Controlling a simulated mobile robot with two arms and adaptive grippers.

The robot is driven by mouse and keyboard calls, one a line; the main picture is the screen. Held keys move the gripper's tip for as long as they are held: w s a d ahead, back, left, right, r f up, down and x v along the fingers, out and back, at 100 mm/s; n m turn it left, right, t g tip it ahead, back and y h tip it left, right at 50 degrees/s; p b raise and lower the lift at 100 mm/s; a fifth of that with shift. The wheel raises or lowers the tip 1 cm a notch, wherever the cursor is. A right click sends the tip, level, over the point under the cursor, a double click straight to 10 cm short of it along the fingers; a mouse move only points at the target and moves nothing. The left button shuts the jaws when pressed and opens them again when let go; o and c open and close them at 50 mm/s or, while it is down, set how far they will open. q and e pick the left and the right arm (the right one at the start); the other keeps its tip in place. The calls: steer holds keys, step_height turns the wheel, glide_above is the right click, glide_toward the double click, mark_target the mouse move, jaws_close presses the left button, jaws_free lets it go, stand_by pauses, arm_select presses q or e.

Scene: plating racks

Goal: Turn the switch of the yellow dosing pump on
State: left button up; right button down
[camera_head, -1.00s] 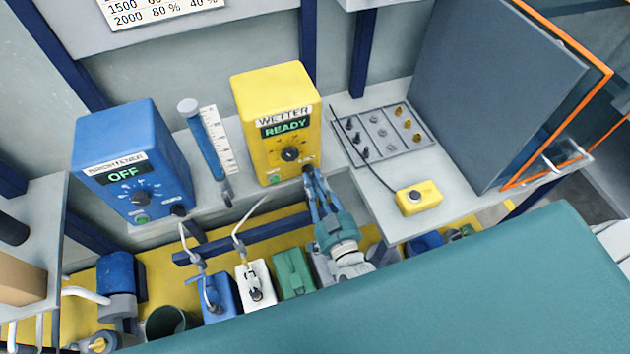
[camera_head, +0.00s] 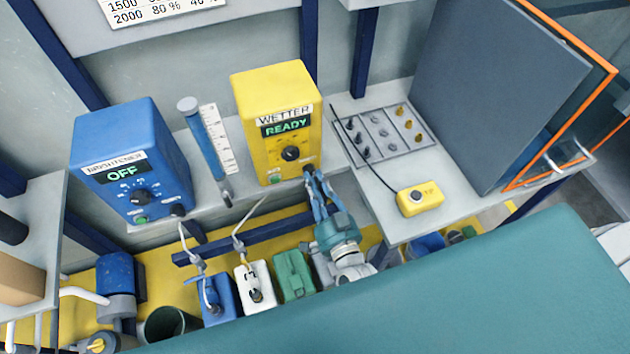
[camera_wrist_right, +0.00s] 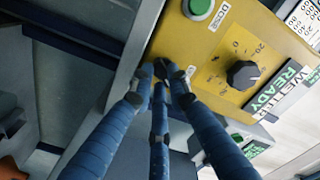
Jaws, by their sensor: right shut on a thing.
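The yellow dosing pump (camera_head: 270,100), labelled WETTER, stands on the shelf; its display (camera_head: 287,125) reads READY. A black dial (camera_head: 290,153) is on its front, and it also shows in the right wrist view (camera_wrist_right: 243,74). A green button (camera_wrist_right: 199,8) sits by a DOSE label. My right gripper (camera_head: 311,176) is at the pump's lower right front corner. In the right wrist view its blue fingers (camera_wrist_right: 160,78) are closed around a small dark switch, mostly hidden by the fingertips. My left gripper is not in view.
A yellow box (camera_head: 419,198) on a cable lies on the right bench. Several canisters (camera_head: 293,275) stand below the shelf.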

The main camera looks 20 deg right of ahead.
steer(key=shift+f, duration=0.15)
steer(key=c, duration=1.7)
jaws_free()
steer(key=shift+o, duration=0.2)
steer(key=shift+s, duration=0.15)
steer(key=s, duration=1.2)
steer(key=shift+d, duration=0.2)
steer(key=shift+w, duration=0.1)
